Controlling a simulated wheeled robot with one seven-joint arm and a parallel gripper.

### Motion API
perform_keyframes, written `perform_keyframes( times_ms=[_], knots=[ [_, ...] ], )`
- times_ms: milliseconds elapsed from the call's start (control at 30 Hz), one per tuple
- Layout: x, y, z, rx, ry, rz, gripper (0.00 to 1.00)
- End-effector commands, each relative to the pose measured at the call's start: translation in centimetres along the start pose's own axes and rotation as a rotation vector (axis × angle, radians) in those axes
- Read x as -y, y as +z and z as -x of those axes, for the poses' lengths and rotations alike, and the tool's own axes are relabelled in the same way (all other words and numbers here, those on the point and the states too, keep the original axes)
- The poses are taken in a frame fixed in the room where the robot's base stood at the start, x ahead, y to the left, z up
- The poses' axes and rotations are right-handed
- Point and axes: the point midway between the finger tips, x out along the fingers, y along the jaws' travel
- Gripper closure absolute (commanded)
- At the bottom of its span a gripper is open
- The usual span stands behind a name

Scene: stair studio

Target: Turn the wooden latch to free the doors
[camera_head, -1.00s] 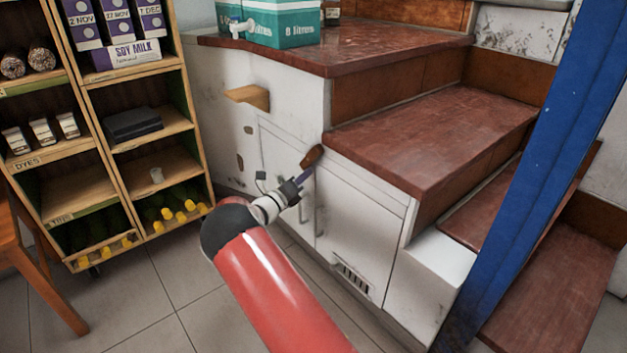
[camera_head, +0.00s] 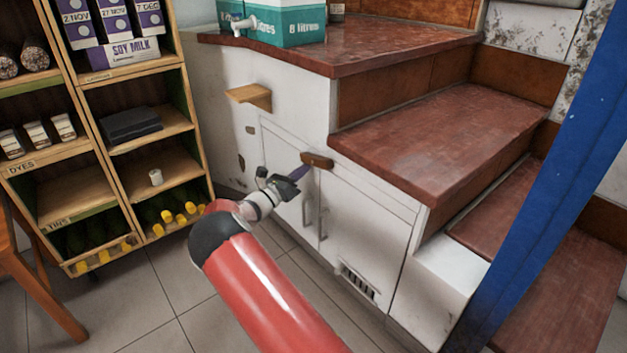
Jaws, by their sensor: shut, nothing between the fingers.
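The brown wooden latch (camera_head: 317,160) lies nearly level at the top of the two white cupboard doors, where they meet under the stair. The left door (camera_head: 280,160) and the right door (camera_head: 365,228) look closed, each with a handle near the seam. My gripper (camera_head: 303,171) is shut and empty, its purple-grey fingers just below and left of the latch's left end. I cannot tell whether the fingertips touch the latch. My wrist covers part of the left door.
A wooden shelf rack (camera_head: 140,150) stands to the left. A small wooden ledge (camera_head: 250,96) juts from the white wall above the doors. A blue post (camera_head: 540,180) slants across the right. The tiled floor (camera_head: 170,290) before the cupboard is open.

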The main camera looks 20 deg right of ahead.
Motion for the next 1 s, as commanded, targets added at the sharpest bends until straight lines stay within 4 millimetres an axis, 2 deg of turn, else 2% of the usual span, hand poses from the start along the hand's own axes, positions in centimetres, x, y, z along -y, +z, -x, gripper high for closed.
perform_keyframes(
  times_ms=[233, 300, 600, 800, 1000],
  knots=[
    [-0.6, -4.4, 0.9, -0.001, -0.004, 0.006, 1.0],
    [-0.5, -3.5, 2.6, -0.001, 0.001, 0.0, 1.0],
    [-0.6, -3.6, 8.8, 0.0, -0.002, 0.001, 1.0],
    [-0.6, -3.7, 10.6, -0.001, -0.004, 0.001, 1.0],
    [-0.6, -3.7, 10.8, -0.001, -0.004, 0.001, 1.0]
  ],
)
